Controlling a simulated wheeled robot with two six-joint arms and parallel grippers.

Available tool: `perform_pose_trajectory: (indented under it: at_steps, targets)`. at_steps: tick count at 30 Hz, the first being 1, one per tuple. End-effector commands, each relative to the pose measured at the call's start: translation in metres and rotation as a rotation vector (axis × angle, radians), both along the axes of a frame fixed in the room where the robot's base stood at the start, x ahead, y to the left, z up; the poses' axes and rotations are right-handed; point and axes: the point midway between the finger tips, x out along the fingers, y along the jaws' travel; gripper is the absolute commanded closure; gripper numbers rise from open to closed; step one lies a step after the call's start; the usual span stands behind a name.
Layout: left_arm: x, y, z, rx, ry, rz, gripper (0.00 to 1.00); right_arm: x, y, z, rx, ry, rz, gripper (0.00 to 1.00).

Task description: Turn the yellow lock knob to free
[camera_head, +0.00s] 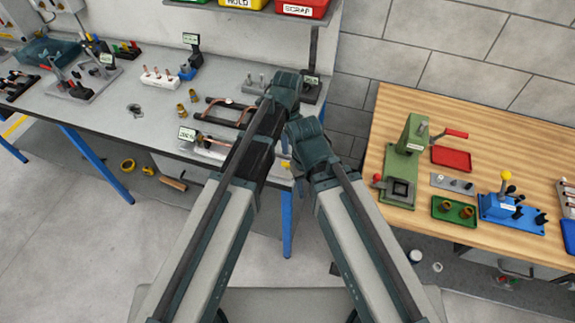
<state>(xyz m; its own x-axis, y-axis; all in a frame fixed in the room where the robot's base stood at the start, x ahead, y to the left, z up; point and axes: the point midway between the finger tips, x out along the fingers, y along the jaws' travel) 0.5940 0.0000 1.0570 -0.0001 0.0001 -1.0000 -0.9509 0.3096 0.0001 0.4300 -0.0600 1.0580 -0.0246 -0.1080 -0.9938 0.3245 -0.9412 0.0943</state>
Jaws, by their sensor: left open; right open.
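A small yellow knob-like piece (285,164) shows at the right end of the grey bench, just left of my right wrist; I cannot tell its turn position. A yellow ball knob (506,175) tops the blue fixture (497,205) on the wooden bench. I cannot tell which is the lock knob. My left gripper (285,88) is open over the right end of the grey bench, by the copper tube frame. My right gripper (304,134) is open just below and right of it. Their own wrists largely hide the fingers, and neither visibly holds anything.
The grey bench (105,110) holds a copper tube frame (228,112), brass fittings (187,103) and labelled stands. The wooden bench (480,135) at right carries a green press (405,160), red tray (451,158) and green tray (455,211). Floor gap lies between the benches.

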Motion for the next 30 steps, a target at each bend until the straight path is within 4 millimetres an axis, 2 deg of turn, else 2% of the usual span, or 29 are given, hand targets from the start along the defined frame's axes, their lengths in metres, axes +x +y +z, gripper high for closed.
perform_pose_trajectory:
  at_steps: [1, 3, 18, 23, 30]
  targets:
    - [0.000, 0.000, -0.015, 0.000, 0.000, 0.000, 0.57, 0.000, 0.000, -0.015, 0.000, 0.000, 0.002, 0.50]
    - [0.000, 0.000, -0.025, 0.000, 0.000, 0.000, 0.57, 0.000, 0.000, -0.025, -0.001, 0.000, 0.004, 0.50]
    - [0.000, 0.000, -0.092, 0.000, 0.000, 0.000, 0.57, 0.000, 0.000, -0.092, -0.001, 0.000, 0.002, 0.50]
    - [0.000, 0.000, -0.099, 0.000, 0.000, 0.000, 0.57, 0.000, 0.000, -0.099, -0.001, 0.000, 0.002, 0.50]
    - [0.000, 0.000, -0.098, 0.000, 0.000, 0.000, 0.57, 0.000, 0.000, -0.098, -0.001, 0.000, 0.001, 0.50]
